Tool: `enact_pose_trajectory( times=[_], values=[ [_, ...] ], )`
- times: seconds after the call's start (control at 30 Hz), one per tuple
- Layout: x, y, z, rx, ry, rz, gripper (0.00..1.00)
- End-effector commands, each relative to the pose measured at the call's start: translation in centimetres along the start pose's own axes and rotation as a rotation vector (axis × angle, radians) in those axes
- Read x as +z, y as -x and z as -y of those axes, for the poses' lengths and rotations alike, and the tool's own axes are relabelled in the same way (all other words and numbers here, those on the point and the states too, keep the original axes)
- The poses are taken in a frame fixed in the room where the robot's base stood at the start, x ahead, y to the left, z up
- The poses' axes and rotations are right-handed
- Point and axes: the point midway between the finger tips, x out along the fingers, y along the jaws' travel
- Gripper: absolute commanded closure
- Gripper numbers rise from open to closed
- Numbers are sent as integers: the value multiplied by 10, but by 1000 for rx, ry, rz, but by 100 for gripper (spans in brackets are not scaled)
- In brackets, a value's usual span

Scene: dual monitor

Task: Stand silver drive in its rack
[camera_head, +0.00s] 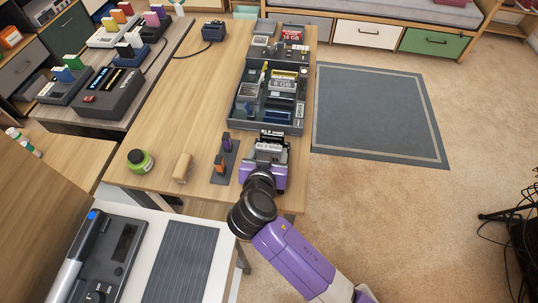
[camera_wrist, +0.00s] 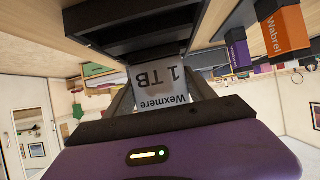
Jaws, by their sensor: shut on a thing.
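My gripper (camera_head: 268,158) is shut on a silver drive (camera_wrist: 160,84) labelled "Wexmere 1 TB", seen upside down between the fingers in the wrist view. In the head view the gripper is just in front of the near end of a dark compartmented tray (camera_head: 236,116) on the wooden table. The tray holds several drives and cards. A dark open-sided holder (camera_wrist: 125,40) lies just beyond the drive in the wrist view. I cannot tell whether the drive touches it, or which holder is the rack. The drive's far end is partly hidden.
A small dark stand (camera_head: 222,174) with a purple and an orange stick is close left of my gripper. A green-lidded jar (camera_head: 139,161) and a wooden cylinder (camera_head: 182,168) stand farther left. Dark docks (camera_head: 108,95) occupy the side table. The table's middle (camera_head: 195,100) is clear.

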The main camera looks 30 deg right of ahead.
Motion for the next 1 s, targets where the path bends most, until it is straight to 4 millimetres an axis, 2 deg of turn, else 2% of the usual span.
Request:
enact_pose_trajectory(
  times=[0.13, 0.5, 0.53, 0.63, 1.0],
  values=[
    [11, -6, 0, 0, 0, -1, 84],
    [14, -8, 0, -1, -1, -1, 84],
    [15, -8, 0, -1, 0, 0, 35],
    [14, -8, 0, -1, 0, 0, 15],
    [11, -6, 0, -1, 0, -1, 15]
  ],
)
